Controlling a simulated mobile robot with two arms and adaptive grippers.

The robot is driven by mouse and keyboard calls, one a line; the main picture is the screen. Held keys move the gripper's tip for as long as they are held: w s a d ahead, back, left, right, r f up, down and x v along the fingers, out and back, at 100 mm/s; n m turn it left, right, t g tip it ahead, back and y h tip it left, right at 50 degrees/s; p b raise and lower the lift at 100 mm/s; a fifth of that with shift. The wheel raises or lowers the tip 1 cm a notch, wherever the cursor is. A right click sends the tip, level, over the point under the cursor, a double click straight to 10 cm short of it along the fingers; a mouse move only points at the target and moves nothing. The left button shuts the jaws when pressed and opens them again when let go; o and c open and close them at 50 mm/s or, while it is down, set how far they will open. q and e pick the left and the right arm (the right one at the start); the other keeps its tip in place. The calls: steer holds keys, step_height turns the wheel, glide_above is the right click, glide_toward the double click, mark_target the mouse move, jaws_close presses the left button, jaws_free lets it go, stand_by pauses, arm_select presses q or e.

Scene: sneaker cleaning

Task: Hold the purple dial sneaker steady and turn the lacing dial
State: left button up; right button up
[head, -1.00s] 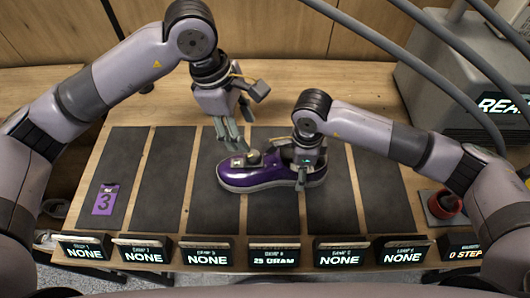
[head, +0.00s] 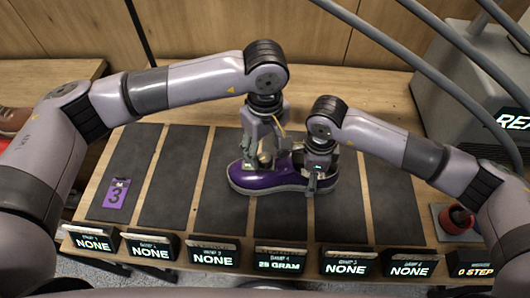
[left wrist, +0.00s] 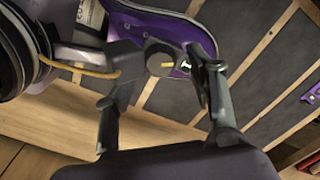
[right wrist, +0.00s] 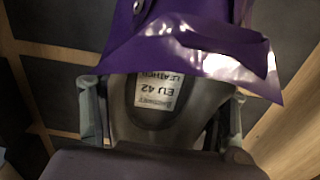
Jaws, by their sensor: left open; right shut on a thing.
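The purple sneaker (head: 258,182) lies on a dark mat strip with its toe to the left in the head view. My right gripper (head: 314,188) is shut on the sneaker's heel end; in the right wrist view, its fingers stand either side of the grey heel lining (right wrist: 160,125) with an "EU 42" label. My left gripper (head: 261,165) is open over the front of the sneaker. In the left wrist view the round lacing dial (left wrist: 160,57), with a yellow mark, sits between its spread fingers. A gap shows between the dial and the right-hand finger.
Several dark mat strips (head: 168,190) cover the table; most are bare. A purple card marked 3 (head: 117,194) lies at the left. Display boxes (head: 280,259) line the front edge, one reading "25 GRAM". A red round item (head: 460,217) stands at the right.

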mark_target(265, 160)
arm_select(q)
steer(key=shift+f, duration=1.45)
steer(key=c, duration=1.1)
steer(key=shift+c, duration=0.2)
steer(key=n, duration=0.3)
steer(key=shift+n, duration=2.2)
